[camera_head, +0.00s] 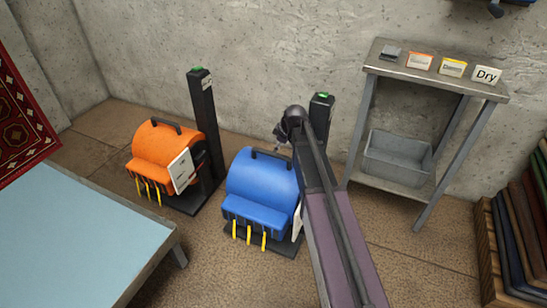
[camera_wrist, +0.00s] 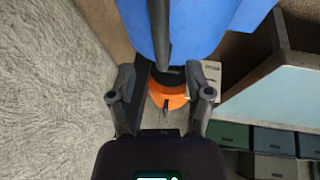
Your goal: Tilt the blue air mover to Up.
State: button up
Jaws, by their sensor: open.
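The blue air mover (camera_head: 260,185) stands on a dark base on the floor, with a black handle on its top and yellow strips at its lower front. In the wrist view its blue body (camera_wrist: 205,25) fills the top, with the dark handle bar crossing it. My gripper (camera_head: 282,138) is above and behind the mover's upper right side in the head view, partly hidden by my arm. In the wrist view my gripper (camera_wrist: 162,97) is open, its two fingers apart with nothing held. A white side panel (camera_head: 297,222) is mostly hidden by my arm.
An orange air mover (camera_head: 165,142) with its black post (camera_head: 203,120) stands to the left. Another post (camera_head: 320,108) stands behind my arm. A metal stand (camera_head: 405,65) with cards is at right, a light-blue table (camera_head: 70,240) at lower left. A concrete wall (camera_head: 240,60) closes the back.

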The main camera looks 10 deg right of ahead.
jog(key=shift+b+x, duration=2.75)
jog(key=shift+x, duration=0.6)
grip_shut()
